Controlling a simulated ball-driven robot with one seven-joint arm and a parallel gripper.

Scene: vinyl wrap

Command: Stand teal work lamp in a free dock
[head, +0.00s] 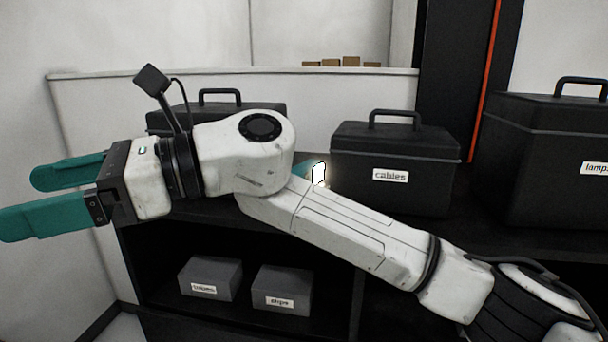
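A small lit white shape with a bit of teal beside it, probably the teal work lamp (318,174), shows on the dark shelf top just left of the cables case. My arm hides most of it, so its full shape and pose cannot be told. My gripper (28,199) is at the far left, well apart from the lamp. Its two teal fingers point left, spread apart with nothing between them. No dock can be made out in this view.
A black case labelled cables (395,165) stands right of the lamp, and a larger labelled case (545,150) stands at the far right. Another dark case (265,112) is partly behind my arm. Grey boxes (210,278) (287,290) sit on the lower shelf. Small brown blocks (351,62) lie on the ledge behind.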

